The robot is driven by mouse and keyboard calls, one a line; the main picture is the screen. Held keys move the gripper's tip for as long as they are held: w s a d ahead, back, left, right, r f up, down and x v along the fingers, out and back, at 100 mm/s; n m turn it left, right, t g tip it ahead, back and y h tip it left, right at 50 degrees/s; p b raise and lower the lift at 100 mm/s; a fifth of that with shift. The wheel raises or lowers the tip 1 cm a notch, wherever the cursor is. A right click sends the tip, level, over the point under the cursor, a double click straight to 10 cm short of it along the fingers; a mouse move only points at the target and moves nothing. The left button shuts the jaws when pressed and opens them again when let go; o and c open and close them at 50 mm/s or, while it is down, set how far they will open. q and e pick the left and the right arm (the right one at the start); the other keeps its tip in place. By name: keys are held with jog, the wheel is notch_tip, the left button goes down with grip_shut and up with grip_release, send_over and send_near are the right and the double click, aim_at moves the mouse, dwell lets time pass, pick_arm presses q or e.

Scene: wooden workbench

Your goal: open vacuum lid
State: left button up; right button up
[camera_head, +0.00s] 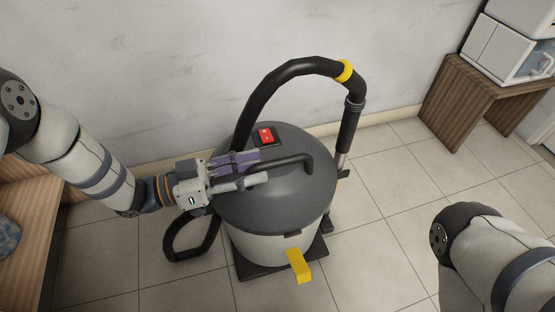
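The vacuum has a round pale drum (262,246) with a dark grey domed lid (290,200) seated on top. A black bar handle (290,162) crosses the lid, and a red switch (266,136) sits behind it. A yellow latch (299,266) sticks out at the drum's front, below the lid's rim. My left gripper (252,170) reaches in from the left over the lid, with its fingers on either side of the handle's left part. I cannot tell whether they touch it. My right arm is at the lower right, and its gripper is outside the picture.
A black hose (290,68) with a yellow ring arches behind the vacuum, near the wall. A wooden bench (30,235) stands at the left edge. A wooden table (480,95) with a white appliance (505,50) is at the upper right. Tiled floor around the vacuum is clear.

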aim_at(280, 160)
pick_arm(q)
jog(key=x, duration=0.6)
jog(key=shift+d+b, duration=0.1)
jog(key=shift+b, duration=0.3)
grip_shut()
